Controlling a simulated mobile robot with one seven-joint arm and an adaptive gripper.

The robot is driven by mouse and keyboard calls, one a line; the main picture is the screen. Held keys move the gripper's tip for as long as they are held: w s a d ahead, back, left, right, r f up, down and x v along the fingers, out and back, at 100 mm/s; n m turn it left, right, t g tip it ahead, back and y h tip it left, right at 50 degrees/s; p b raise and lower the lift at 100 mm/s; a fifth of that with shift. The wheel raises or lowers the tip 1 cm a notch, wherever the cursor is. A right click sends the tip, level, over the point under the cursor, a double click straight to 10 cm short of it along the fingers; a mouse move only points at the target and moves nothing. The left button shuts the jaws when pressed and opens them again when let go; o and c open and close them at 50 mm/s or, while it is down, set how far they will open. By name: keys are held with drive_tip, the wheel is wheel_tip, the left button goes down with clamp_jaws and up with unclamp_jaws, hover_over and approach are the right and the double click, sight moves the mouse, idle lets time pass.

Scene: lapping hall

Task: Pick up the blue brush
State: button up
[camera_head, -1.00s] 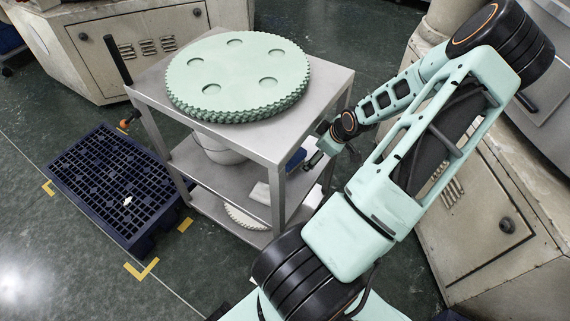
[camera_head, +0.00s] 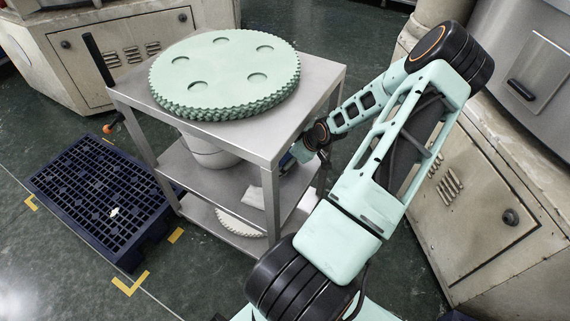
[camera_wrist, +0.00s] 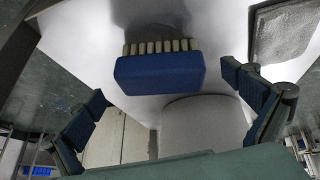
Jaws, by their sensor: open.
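The blue brush (camera_wrist: 160,75) shows in the wrist view between my fingers, a blue block with a row of pale bristles along its upper side. It rests on a light metal shelf. My gripper (camera_wrist: 163,85) is open, with one blue-padded finger on each side of the brush, apart from it. In the head view my gripper (camera_head: 301,150) is at the right side of the cart, at middle shelf height. A small blue patch there may be the brush or a finger pad; I cannot tell which.
The metal cart (camera_head: 205,190) carries large green toothed discs (camera_head: 225,75) on its top, above my gripper. A pale bucket (camera_head: 208,152) stands on the middle shelf, close behind the brush in the wrist view. A dark blue pallet (camera_head: 95,195) lies left; machine cabinets (camera_head: 480,215) stand right.

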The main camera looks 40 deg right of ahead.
drive_tip(key=x, duration=0.2)
drive_tip(key=shift+f+b, duration=0.25)
drive_tip(key=shift+b, duration=0.05)
drive_tip(key=shift+r, duration=0.1)
drive_tip(key=shift+c, duration=0.6)
drive_tip(key=c, duration=1.1)
drive_tip(key=shift+o, duration=0.2)
drive_tip(key=shift+w+r, duration=0.1)
drive_tip(key=shift+r, duration=0.05)
drive_tip(key=shift+r+p, duration=0.25)
drive_tip(key=shift+p, duration=0.1)
drive_tip(key=s+p, duration=0.5)
drive_tip(key=s, duration=1.3)
drive_tip(key=shift+a+r+p, duration=0.15)
drive_tip(key=shift+r+p, duration=0.2)
drive_tip(key=shift+p, duration=0.05)
